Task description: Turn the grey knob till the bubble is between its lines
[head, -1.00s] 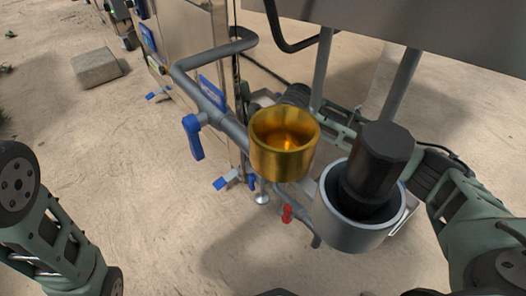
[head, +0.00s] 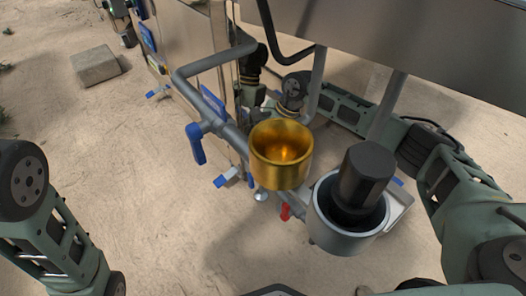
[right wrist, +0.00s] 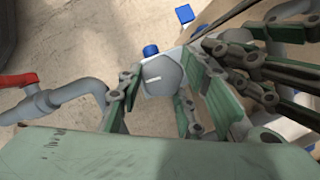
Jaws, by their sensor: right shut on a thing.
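A brass cup (head: 281,165) and a grey pot (head: 345,240) with a black cylinder (head: 365,175) stand near my right arm. A grey pipe (head: 215,60) with a blue-handled valve (head: 196,143) runs left of them. A concrete block (head: 96,66) lies on open sandy ground.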

